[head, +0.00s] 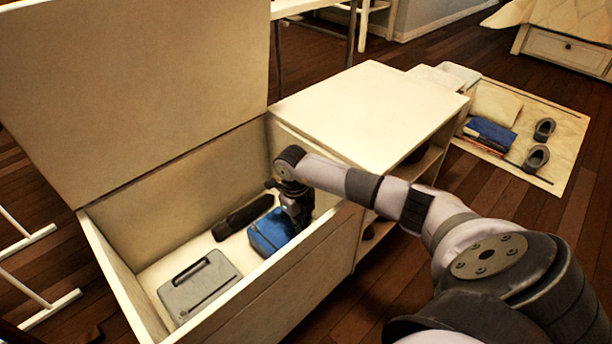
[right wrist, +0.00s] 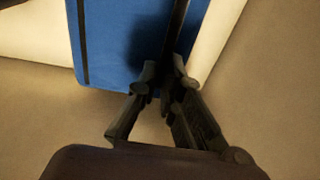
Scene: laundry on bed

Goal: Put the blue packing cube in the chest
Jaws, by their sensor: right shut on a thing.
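The blue packing cube (head: 268,234) is inside the open chest (head: 120,290), near its right end. My right gripper (head: 297,218) reaches down into the chest from the right, at the cube's right side. In the right wrist view the gripper (right wrist: 163,78) is shut on the blue cube (right wrist: 112,42) at its near edge. The gripper hides part of the cube in the head view. I cannot tell whether the cube rests on the chest floor. My left gripper is not in view.
A grey case (head: 200,286) and a dark elongated object (head: 243,216) lie in the chest. The raised lid (head: 140,90) stands behind. A low white cabinet (head: 365,105) adjoins the chest. A mat (head: 560,150) beyond holds shoes and a blue item (head: 490,134).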

